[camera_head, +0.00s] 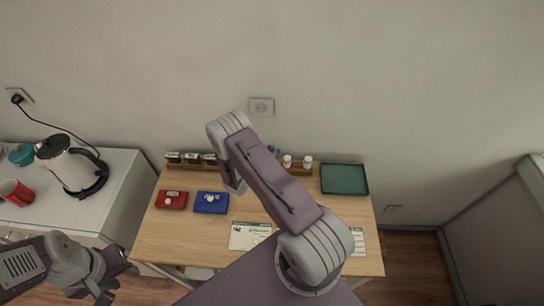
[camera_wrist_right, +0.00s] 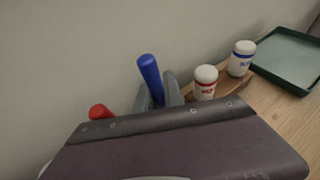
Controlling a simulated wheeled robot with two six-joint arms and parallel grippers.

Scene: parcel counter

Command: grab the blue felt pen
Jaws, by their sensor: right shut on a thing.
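The blue felt pen (camera_wrist_right: 150,77) stands nearly upright, slightly tilted, in the right wrist view. My right gripper (camera_wrist_right: 158,98) is shut on it, with a grey finger on each side. The pen's lower part is hidden behind the fingers and my purple wrist housing. In the head view my right arm covers most of that spot, and only a small blue bit shows beside it. My left gripper (camera_head: 117,278) is at the lower left of the head view, away from the counter; its fingers look apart and empty.
A red capped thing (camera_wrist_right: 99,112) is left of the pen. Two white bottles, one red-labelled (camera_wrist_right: 205,78) and one blue-labelled (camera_wrist_right: 241,58), stand to its right. A green tray (camera_head: 344,179), red pad (camera_head: 172,200), blue pad (camera_head: 211,203) and paper forms (camera_head: 249,236) lie on the wooden table (camera_head: 165,232).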

